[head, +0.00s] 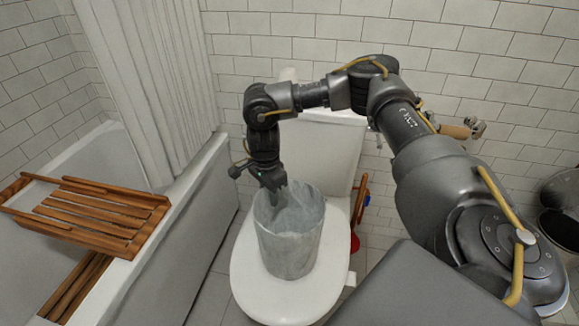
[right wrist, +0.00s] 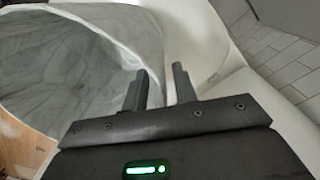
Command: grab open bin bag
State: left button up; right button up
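A grey, translucent bin bag (head: 290,240) stands open like a bucket on the closed toilet lid. Whether a bin is under the bag cannot be told. My right gripper (head: 273,183) is at the bag's far rim, pointing down. In the right wrist view the bag's wrinkled inside (right wrist: 60,70) fills the left. The two fingers of the right gripper (right wrist: 160,80) are apart, one on the inner side of the rim and one on the outer side. Contact with the rim is not clear. My left gripper is not in view.
The white toilet (head: 245,285) is under the bag. A bathtub (head: 190,215) with a wooden rack (head: 95,215) and a curtain (head: 145,80) is at the left. A paper holder (head: 455,131) is on the tiled wall, and a red-based brush (head: 356,240) stands beside the toilet.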

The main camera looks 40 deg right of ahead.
grip_shut()
jog(key=shift+r, duration=0.1)
dwell(0.3)
